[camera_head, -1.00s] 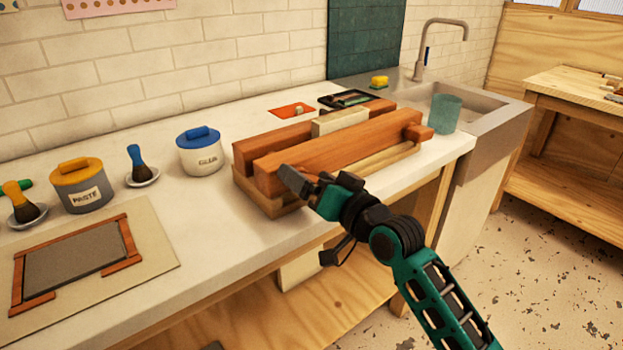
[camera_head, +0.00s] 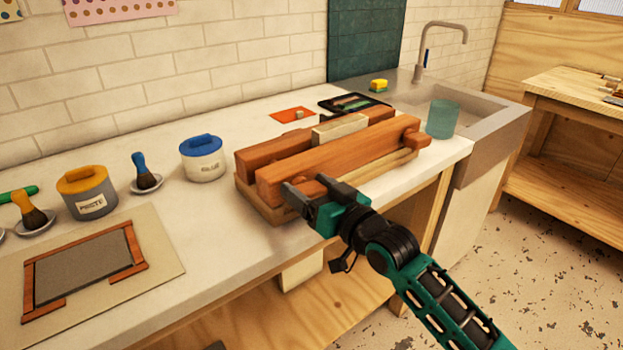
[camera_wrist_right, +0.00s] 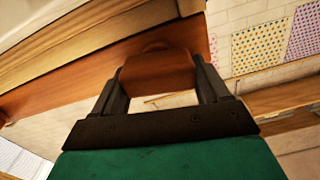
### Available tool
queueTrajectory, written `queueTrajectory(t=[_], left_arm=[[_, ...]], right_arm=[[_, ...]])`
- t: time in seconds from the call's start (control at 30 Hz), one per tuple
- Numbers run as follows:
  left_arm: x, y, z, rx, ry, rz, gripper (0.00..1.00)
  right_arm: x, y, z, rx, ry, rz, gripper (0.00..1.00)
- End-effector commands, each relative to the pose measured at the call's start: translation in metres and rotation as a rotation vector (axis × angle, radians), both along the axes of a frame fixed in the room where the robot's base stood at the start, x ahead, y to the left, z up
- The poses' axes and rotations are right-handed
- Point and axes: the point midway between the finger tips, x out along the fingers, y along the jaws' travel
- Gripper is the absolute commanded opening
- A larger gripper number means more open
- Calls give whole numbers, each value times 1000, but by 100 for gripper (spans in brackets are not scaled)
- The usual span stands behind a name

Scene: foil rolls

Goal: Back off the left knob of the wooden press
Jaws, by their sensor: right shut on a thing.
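The wooden press (camera_head: 345,157) lies on the white counter, two reddish-brown beams with a pale block between them, on a lighter base. Its right knob (camera_head: 417,138) stands out at the right end of the front beam. My right gripper (camera_head: 303,188) is at the left end of the front beam. In the right wrist view, the gripper's two fingers (camera_wrist_right: 160,85) are on either side of the left knob (camera_wrist_right: 155,70), shut on it, with the beam just behind. My left gripper is not in view.
A glue pot (camera_head: 203,160), a paste pot (camera_head: 88,193) and brushes in small dishes stand left of the press. A framed grey panel (camera_head: 85,268) lies on a board at front left. A glass (camera_head: 442,118) stands right of the press by the sink (camera_head: 485,115).

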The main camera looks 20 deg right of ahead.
Motion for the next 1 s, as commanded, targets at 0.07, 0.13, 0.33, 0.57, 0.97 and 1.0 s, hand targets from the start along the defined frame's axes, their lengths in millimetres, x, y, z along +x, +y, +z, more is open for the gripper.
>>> queueTrajectory(t=[0.07,0.13,0.33,0.57,0.97,1.0], left_arm=[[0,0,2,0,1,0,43],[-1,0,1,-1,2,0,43],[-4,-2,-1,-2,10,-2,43],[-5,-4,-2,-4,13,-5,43],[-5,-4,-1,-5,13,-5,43],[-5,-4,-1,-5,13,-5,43]], right_arm=[[0,0,1,-20,-10,0,44],[0,0,1,-22,-12,0,44],[0,0,1,-19,-12,0,77],[0,0,1,-17,-11,0,96],[-14,-5,0,-18,-9,0,96],[-20,-8,-1,-20,-7,-1,96]])
